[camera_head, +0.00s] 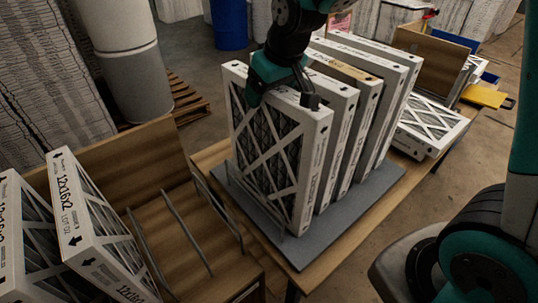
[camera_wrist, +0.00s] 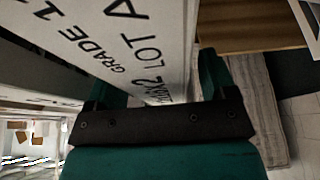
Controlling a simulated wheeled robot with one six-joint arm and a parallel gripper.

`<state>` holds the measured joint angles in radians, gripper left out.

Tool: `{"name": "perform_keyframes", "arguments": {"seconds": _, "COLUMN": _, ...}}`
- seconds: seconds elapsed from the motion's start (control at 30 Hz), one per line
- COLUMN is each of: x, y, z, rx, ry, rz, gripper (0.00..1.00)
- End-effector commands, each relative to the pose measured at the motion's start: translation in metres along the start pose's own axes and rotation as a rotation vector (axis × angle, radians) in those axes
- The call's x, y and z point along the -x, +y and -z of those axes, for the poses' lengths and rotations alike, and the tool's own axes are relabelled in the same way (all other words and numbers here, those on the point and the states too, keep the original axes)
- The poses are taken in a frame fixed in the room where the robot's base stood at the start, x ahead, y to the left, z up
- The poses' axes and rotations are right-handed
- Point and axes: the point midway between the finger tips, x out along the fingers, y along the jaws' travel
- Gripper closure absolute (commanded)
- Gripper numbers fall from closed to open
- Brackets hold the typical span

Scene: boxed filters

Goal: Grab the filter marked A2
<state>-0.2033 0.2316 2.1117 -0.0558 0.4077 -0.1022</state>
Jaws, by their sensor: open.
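Several white-framed filters stand upright in a row on a grey mat (camera_head: 335,227) on the wooden table. My gripper (camera_head: 284,94) is open at the top edge of the nearest filter (camera_head: 270,150), at the left end of the row. In the wrist view, my gripper's fingers (camera_wrist: 160,75) stand either side of a white filter frame (camera_wrist: 165,45). Its printing reads "GRADE 1" and "LOT A", and the rest is cut off. I cannot read an A2 mark on any filter.
A wooden rack (camera_head: 170,215) with wire dividers stands at left, holding filters marked 12x16x2 (camera_head: 82,225). Another filter (camera_head: 432,122) lies flat behind the row at right. A yellow item (camera_head: 487,96) and a blue barrel (camera_head: 229,25) are farther back.

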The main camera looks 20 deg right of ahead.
Motion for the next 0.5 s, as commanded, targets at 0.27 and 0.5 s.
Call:
{"name": "perform_keyframes", "arguments": {"seconds": 0.27, "x": -0.0017, "y": 0.0001, "z": -0.0008, "rx": 0.000, "ry": 0.000, "rz": 0.000, "gripper": 0.22}}
{"name": "perform_keyframes", "arguments": {"seconds": 0.5, "x": -0.0017, "y": 0.0002, "z": -0.0009, "rx": 0.000, "ry": -0.001, "rz": 0.000, "gripper": 0.52}}
